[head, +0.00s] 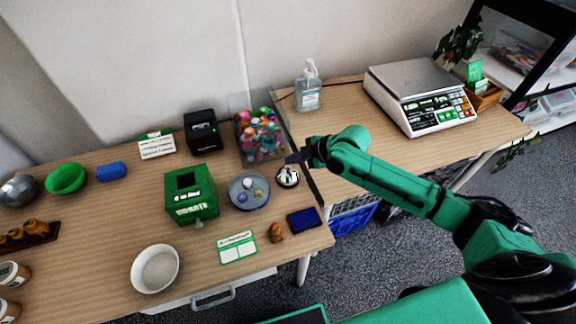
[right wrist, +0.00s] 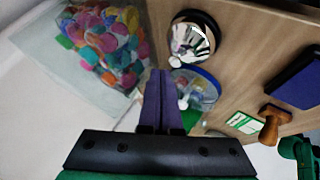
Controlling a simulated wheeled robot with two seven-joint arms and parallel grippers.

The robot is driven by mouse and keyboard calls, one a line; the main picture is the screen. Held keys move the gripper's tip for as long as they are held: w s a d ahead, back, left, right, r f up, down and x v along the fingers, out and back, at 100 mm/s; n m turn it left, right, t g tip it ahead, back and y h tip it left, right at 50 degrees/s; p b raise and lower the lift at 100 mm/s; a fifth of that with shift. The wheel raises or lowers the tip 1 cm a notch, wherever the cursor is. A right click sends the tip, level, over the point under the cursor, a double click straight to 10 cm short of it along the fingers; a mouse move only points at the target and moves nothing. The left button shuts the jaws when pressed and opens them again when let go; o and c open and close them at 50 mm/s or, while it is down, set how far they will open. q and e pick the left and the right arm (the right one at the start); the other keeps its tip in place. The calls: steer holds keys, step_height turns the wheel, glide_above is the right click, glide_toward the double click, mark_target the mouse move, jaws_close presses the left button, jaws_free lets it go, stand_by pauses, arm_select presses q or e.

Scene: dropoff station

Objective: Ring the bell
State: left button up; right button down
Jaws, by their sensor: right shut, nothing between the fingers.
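The bell (head: 288,176) is a small silver dome on a round black base. It stands near the right end of the left table, beside a grey-blue dish. It also shows at the top of the right wrist view (right wrist: 191,38), upright on the wood. My right gripper (head: 294,157) is shut and empty, with its fingertips close to the bell on the far side in the head view. In the right wrist view its dark purple fingers (right wrist: 160,76) lie together, pointing up, below and left of the bell. I cannot tell their exact height above it. My left gripper is not in view.
A clear bin of colourful items (head: 259,135) stands behind the bell. The dish (head: 249,204) with small things, a green box (head: 191,194), a wooden stamp (head: 276,233) and a blue ink pad (head: 304,219) are nearby. A scale (head: 420,96) stands on the right table.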

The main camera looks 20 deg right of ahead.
step_height(320, 180, up, 5)
steer(key=p, duration=0.4)
steer(key=shift+p, duration=0.35)
stand_by(0.4)
